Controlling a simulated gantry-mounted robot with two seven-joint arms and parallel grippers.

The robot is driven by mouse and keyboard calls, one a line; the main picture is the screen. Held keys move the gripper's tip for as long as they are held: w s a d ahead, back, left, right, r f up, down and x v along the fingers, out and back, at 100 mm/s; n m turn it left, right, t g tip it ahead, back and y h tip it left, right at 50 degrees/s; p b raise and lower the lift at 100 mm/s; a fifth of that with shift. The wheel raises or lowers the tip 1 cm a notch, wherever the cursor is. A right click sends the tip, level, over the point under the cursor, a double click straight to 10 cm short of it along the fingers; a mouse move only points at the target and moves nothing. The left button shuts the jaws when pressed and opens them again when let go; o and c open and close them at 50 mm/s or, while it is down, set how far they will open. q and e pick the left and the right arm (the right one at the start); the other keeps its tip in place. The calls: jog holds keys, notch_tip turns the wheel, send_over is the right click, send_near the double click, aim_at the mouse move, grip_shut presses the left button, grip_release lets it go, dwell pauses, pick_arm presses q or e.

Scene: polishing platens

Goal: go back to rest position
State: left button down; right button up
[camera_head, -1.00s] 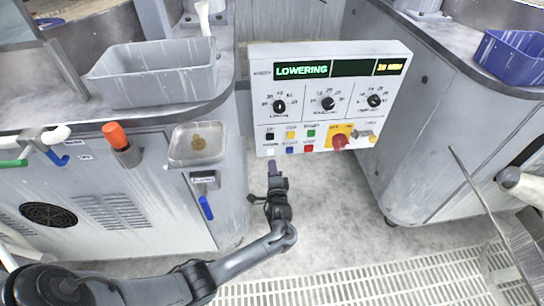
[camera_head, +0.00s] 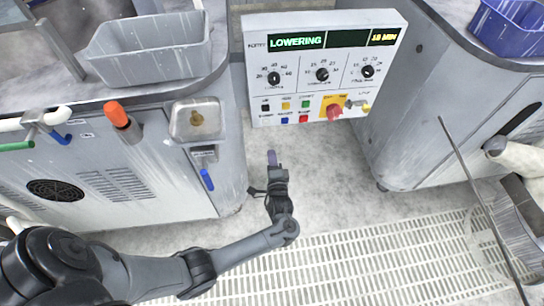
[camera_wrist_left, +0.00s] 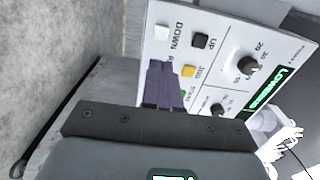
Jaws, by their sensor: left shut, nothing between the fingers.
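My left gripper (camera_head: 272,158) is shut and empty, with its fingertips below the control panel's lower left edge in the head view. The control panel (camera_head: 330,85) is a white box with dials, small coloured buttons and a red knob, and its display reads LOWERING. In the left wrist view my shut fingers (camera_wrist_left: 165,85) cover part of the panel (camera_wrist_left: 212,30) close to the white DOWN button (camera_wrist_left: 161,32) and the black UP button (camera_wrist_left: 200,40). A gap of floor shows between the fingertips and the panel in the head view. My right gripper is not in view.
A grey machine cabinet (camera_head: 110,185) stands at left with a grey bin (camera_head: 150,62) on top and a small tray (camera_head: 197,130) on its front. Another cabinet (camera_head: 440,130) with a blue bin (camera_head: 512,28) stands at right. Floor and white grating (camera_head: 370,255) are clear between them.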

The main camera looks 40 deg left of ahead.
pick_arm(q)
jog(key=shift+d, duration=0.1)
jog(key=s+d+r+n+g+h+p, duration=0.3)
jog(key=s+d+r+n+h+p, duration=0.2)
jog(key=s+d+r+h+p, duration=0.45)
jog(key=s+d+r+g+h+p, duration=0.25)
jog(key=s+r+p, duration=0.25)
jog(key=s+r, duration=0.3)
jog(key=s+d+r+g+h+p, duration=0.2)
jog(key=s+d+r+p, duration=0.15)
jog(key=s+r, duration=0.4)
notch_tip(320, 180, up, 36)
jog(key=s+p, duration=0.1)
jog(key=p, duration=3.7)
jog(key=shift+s+a+r+n, duration=0.2)
jog(key=shift+s+a+n, duration=0.1)
jog(key=shift+a+n, duration=0.1)
